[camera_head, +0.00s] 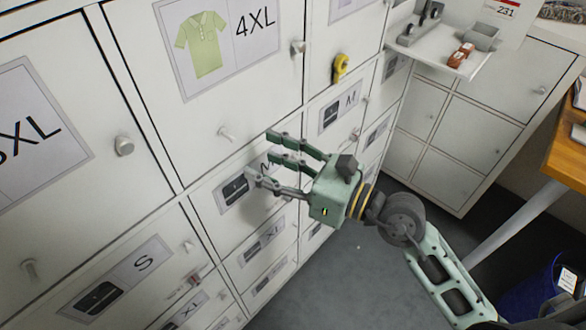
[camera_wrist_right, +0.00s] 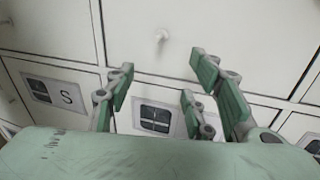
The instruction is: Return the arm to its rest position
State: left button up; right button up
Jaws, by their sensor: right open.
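My right gripper (camera_head: 270,160) is open in front of the white locker wall in the head view, with nothing between its fingers. Its arm (camera_head: 440,265) comes in from the lower right. My left gripper is not in view.
The locker wall (camera_head: 60,185) with knobs and size labels fills the left. A yellow object (camera_head: 341,68) hangs on one door. A white shelf (camera_head: 440,54) holds small items. A wooden desk (camera_head: 569,150) and a blue bin (camera_head: 530,298) stand right. Grey floor (camera_head: 345,270) is clear.

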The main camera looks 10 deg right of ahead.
jog(key=v, duration=0.6)
jog(key=w+d+f+m+t+h, duration=0.2)
jog(key=w+d+f+m+h, duration=0.15)
jog(key=f+m, duration=0.45)
jog(key=w+d+f+m+t+h, duration=0.1)
jog(key=w+d+f+m+h, duration=0.1)
jog(key=w+d+f+m, duration=0.6)
jog(key=s+d+f+m+g+h, duration=0.1)
jog(key=s+d+f+m+h, duration=0.2)
jog(key=f, duration=0.5)
jog(key=s+d+f+m+h+b, duration=0.1)
jog(key=s+f+m, duration=0.1)
jog(key=f+m, duration=0.5)
jog(key=s+d+f+m+g+h, duration=0.1)
jog(key=s+f+m+h, duration=0.15)
jog(key=f, duration=0.75)
jog(key=s+d+f+m+g+h, duration=0.2)
jog(key=s+f+m+g, duration=0.5)
jog(key=s+f, duration=1.05)
jog(key=s+a+f+m+g, duration=0.2)
jog(key=s+f, duration=0.3)
jog(key=s, duration=0.5)
jog(key=s+a+f+m+g, duration=0.1)
jog(key=s+f+m, duration=0.4)
jog(key=s, duration=0.5)
jog(key=shift+a+f+g+b, duration=0.4)
jog(key=shift+f+g+b, duration=0.05)
jog(key=shift+g, duration=0.25)
jog(key=shift+w+m, duration=0.1)
jog(key=shift+m, duration=0.15)
